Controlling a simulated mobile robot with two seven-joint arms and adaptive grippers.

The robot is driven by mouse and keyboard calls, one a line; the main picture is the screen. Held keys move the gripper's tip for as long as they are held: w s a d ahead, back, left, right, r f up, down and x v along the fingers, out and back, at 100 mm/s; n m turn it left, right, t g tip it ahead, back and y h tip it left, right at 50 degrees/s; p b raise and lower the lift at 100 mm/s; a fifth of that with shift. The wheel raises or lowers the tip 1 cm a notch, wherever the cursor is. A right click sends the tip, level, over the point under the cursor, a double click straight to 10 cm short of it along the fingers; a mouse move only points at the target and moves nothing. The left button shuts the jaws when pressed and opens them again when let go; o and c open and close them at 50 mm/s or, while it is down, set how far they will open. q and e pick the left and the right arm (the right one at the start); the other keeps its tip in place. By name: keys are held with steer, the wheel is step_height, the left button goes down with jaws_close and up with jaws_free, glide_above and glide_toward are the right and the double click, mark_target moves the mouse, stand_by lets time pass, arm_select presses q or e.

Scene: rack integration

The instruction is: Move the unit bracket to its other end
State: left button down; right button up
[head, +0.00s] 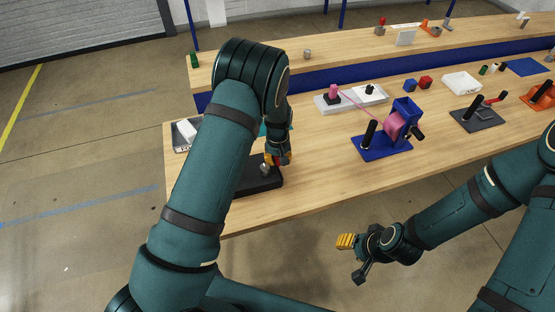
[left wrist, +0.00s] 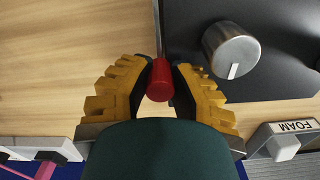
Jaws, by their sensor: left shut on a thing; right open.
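A black unit (head: 262,183) lies near the front left edge of the bench, partly hidden by my left arm. It also shows in the left wrist view (left wrist: 270,72), with a round grey knob (left wrist: 232,48) on top. My left gripper (head: 279,160) is low at the unit's right side. In the left wrist view its yellow fingers are shut on a red cylindrical piece (left wrist: 160,80) beside the unit's edge. I cannot tell which part is the bracket. My right gripper (head: 352,257) is open and empty, over the floor in front of the bench.
A tray marked FOAM (left wrist: 285,128) is close to the unit. A blue stand with a pink spool (head: 385,145) is to the right, with a light tray (head: 325,104) behind it. A raised shelf (head: 340,55) runs along the back. Bare bench lies between unit and blue stand.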

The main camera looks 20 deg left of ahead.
arm_select(q)
steer(key=d+m+b, duration=0.1)
steer(key=m, duration=0.1)
steer(key=w+d+m+b, duration=0.1)
steer(key=shift+f+m, duration=0.1)
steer(key=shift+m, duration=0.3)
steer(key=d+m+b, duration=0.1)
steer(key=m, duration=0.1)
steer(key=shift+d+m, duration=0.4)
steer(key=m, duration=0.1)
steer(key=d+m+b, duration=0.1)
steer(key=shift+s+d+m, duration=0.1)
steer(key=shift+d+m, duration=0.2)
steer(key=d+m+b, duration=0.1)
steer(key=m, duration=0.1)
steer(key=s+d+m, duration=0.1)
steer(key=m, duration=0.1)
steer(key=shift+d+b, duration=0.15)
steer(key=shift+b, duration=0.2)
steer(key=shift+s+d+m+b, duration=0.1)
steer(key=shift+s+d+m, duration=0.25)
steer(key=shift+m, duration=0.4)
steer(key=shift+s+d+m+b, duration=0.1)
steer(key=shift+s+d+m, duration=0.15)
steer(key=shift+m, duration=0.55)
steer(key=shift+s+d+m+b, duration=0.1)
steer(key=shift+s+d+m, duration=0.25)
steer(key=shift+m, duration=0.4)
steer(key=shift+a, duration=0.1)
